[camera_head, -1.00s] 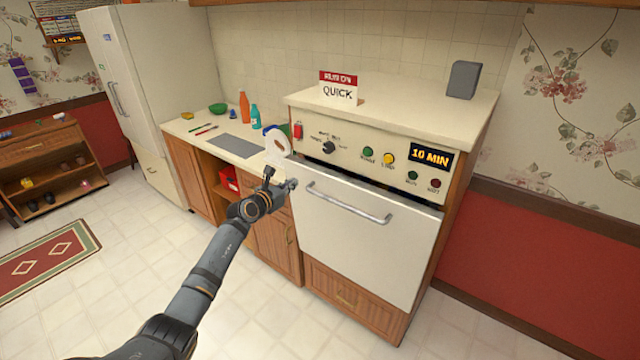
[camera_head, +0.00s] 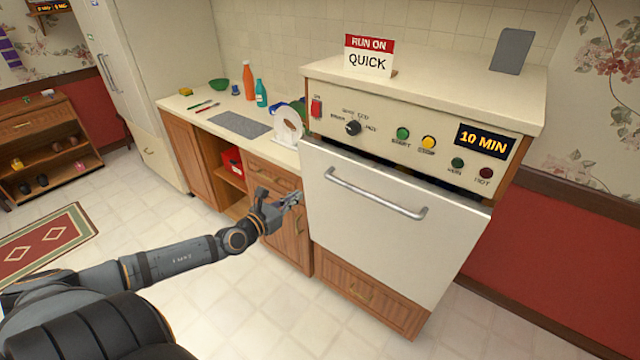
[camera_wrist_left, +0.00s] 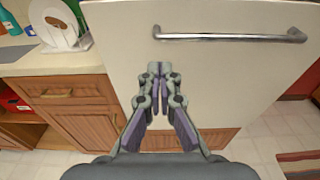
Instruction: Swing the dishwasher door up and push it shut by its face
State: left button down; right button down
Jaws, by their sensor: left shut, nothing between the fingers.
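The dishwasher door (camera_head: 385,235) is a cream panel with a metal bar handle (camera_head: 375,195). It stands nearly upright, with a dark gap along its top edge below the control panel (camera_head: 410,135). My left gripper (camera_head: 292,200) is shut and empty, beside the left edge of the door in the head view. In the left wrist view the closed fingertips (camera_wrist_left: 158,68) point at the door face (camera_wrist_left: 215,80), below and left of the handle (camera_wrist_left: 230,36). I cannot tell whether they touch it. My right gripper is not in view.
A sign reading "RUN ON QUICK" (camera_head: 368,58) and a grey block (camera_head: 512,50) stand on the dishwasher's top. Left of it, the counter holds a white plate rack (camera_head: 287,125), bottles (camera_head: 249,82) and a grey mat (camera_head: 238,124). The tiled floor (camera_head: 225,305) in front is clear.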

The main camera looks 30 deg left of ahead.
pick_arm(q)
send_near(325, 177)
jog(key=w, duration=0.5)
jog(key=shift+w+d+f, duration=0.2)
jog(key=shift+w+f, duration=0.15)
jog(key=shift+w, duration=0.6)
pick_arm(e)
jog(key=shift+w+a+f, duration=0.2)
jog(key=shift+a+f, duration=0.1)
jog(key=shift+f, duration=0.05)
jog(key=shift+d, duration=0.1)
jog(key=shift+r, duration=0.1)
